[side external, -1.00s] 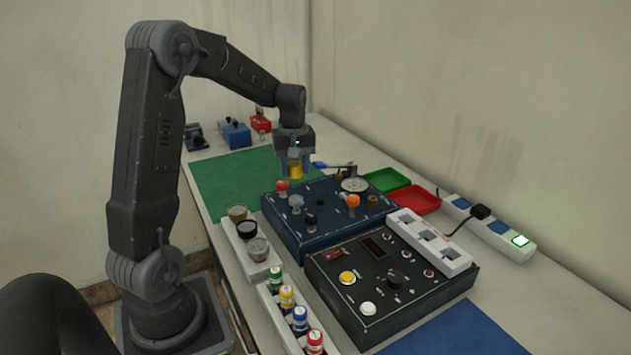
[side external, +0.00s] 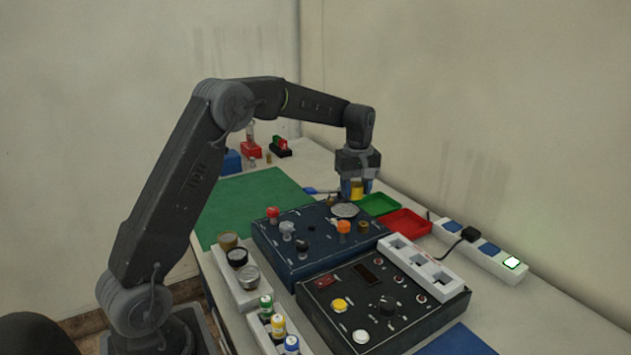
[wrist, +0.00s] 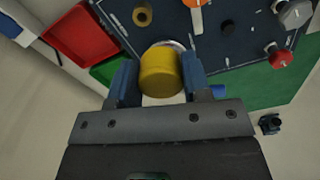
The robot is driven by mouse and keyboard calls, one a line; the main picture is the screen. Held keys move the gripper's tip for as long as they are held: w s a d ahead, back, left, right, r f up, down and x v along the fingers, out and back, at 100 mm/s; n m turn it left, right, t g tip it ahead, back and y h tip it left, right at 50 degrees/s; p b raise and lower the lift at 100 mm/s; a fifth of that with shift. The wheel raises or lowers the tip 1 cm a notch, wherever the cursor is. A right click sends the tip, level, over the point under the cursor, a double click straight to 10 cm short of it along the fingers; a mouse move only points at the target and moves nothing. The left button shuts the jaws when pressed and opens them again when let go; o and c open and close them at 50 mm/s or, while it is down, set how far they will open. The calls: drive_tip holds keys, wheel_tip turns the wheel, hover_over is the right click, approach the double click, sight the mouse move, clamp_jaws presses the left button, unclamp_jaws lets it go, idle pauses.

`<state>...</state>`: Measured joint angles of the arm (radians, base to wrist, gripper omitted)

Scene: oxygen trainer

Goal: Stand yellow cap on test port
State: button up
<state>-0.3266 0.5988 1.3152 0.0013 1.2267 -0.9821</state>
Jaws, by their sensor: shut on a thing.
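The yellow cap (side external: 357,189) is held between the fingers of my gripper (side external: 357,186). In the wrist view the yellow cap (wrist: 161,73) sits between the two blue-grey fingers of my gripper (wrist: 160,80). The cap is raised above the back right part of the dark blue panel (side external: 290,262). A round metal gauge (side external: 345,210) is just below and partly hidden behind the cap in the wrist view. A brass ring-like fitting (side external: 363,227) stands on the panel's right side and also shows in the wrist view (wrist: 142,16). I cannot tell for sure whether it is the test port.
Orange (side external: 343,227) and red (side external: 272,213) knobs rise from the panel. Green (side external: 380,204) and red (side external: 407,223) trays lie to its right. A black control box (side external: 345,312) and white socket block (side external: 425,270) are in front. A power strip (side external: 480,245) lies at the far right.

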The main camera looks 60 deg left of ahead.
drive_tip(key=shift+w+d+f, duration=0.15)
drive_tip(key=shift+w+d, duration=0.7)
drive_tip(key=shift+d, duration=0.3)
hover_over(363, 232)
drive_tip(key=shift+w+a+f, duration=0.15)
drive_tip(key=shift+f, duration=1.15)
drive_tip(key=shift+w+a+f, duration=0.15)
drive_tip(key=shift+f, duration=1.1)
drive_tip(key=shift+f, duration=0.25)
drive_tip(key=shift+f, duration=1.1)
drive_tip(key=shift+f, duration=0.35)
drive_tip(key=shift+f, duration=0.35)
drive_tip(key=shift+f, duration=0.1)
